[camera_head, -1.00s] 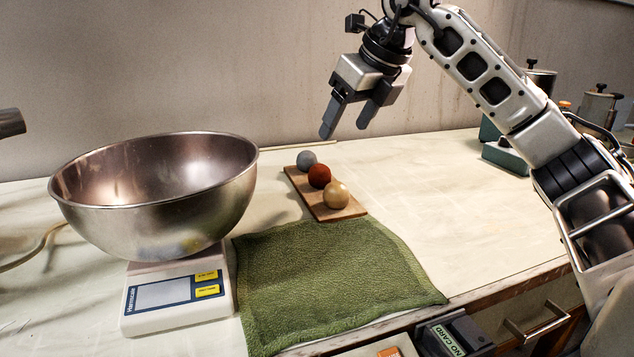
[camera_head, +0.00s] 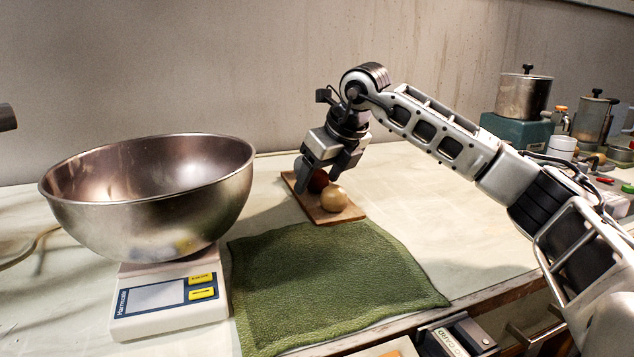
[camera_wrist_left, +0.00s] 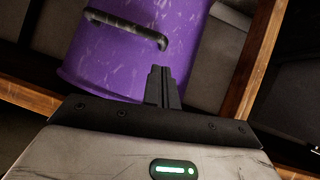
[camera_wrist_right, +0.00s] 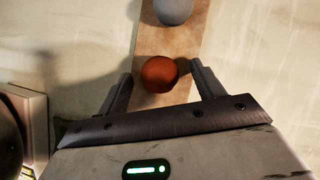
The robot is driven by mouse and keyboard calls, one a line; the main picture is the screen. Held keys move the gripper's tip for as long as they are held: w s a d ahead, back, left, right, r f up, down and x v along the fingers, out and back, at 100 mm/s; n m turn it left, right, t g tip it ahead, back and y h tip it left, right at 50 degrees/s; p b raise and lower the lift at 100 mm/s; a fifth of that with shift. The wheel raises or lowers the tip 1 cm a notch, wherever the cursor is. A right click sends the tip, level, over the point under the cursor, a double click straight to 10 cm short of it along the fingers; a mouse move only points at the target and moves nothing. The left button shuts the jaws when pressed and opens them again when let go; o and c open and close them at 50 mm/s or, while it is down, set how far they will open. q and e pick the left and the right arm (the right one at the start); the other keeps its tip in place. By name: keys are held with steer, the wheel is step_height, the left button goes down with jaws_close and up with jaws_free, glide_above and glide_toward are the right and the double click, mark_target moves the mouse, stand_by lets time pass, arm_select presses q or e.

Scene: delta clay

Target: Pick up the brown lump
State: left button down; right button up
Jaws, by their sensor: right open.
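The brown lump (camera_head: 319,184) is a reddish-brown ball on a wooden board (camera_head: 310,206), between a grey and a beige ball. In the head view it is partly covered by my right gripper (camera_head: 320,179), which is open and points down over the board. In the right wrist view the brown lump (camera_wrist_right: 159,74) lies between the spread fingers, with a gap visible on each side. How far the fingertips reach down beside it is hard to tell. My left gripper (camera_wrist_left: 163,88) has its fingers together and empty, away from the board.
The beige ball (camera_head: 334,198) sits close on the near side; the grey ball (camera_wrist_right: 173,10) is hidden in the head view. A green cloth (camera_head: 330,280) lies in front. A steel bowl (camera_head: 150,200) rests on a scale (camera_head: 165,300) at left. A purple container (camera_wrist_left: 135,45) is near my left gripper.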

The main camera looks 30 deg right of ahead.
mark_target(323, 174)
steer(key=c, duration=1.1)
arm_select(q)
steer(key=shift+d+r, duration=0.1)
steer(key=shift+r, duration=0.05)
arm_select(e)
steer(key=shift+r, duration=0.15)
steer(key=shift+r, duration=0.25)
steer(key=r, duration=0.3)
steer(key=shift+s+r+p, duration=0.3)
steer(key=shift+s+p, duration=0.05)
steer(key=shift+p, duration=0.05)
steer(key=s+r, duration=0.5)
steer(key=shift+a+r+p, duration=0.2)
steer(key=shift+a+p, duration=0.1)
steer(key=shift+a, duration=0.1)
arm_select(q)
steer(key=shift+s+a+r+t, duration=0.1)
steer(key=shift+a+r+t, duration=0.1)
steer(key=shift+r, duration=0.35)
steer(key=shift+s+a+r+t, duration=0.1)
steer(key=shift+a+r, duration=0.1)
steer(key=shift+r, duration=0.35)
arm_select(e)
steer(key=s+a+r, duration=0.1)
steer(key=s+r, duration=0.2)
steer(key=s, duration=0.5)
steer(key=shift+a+r, duration=0.15)
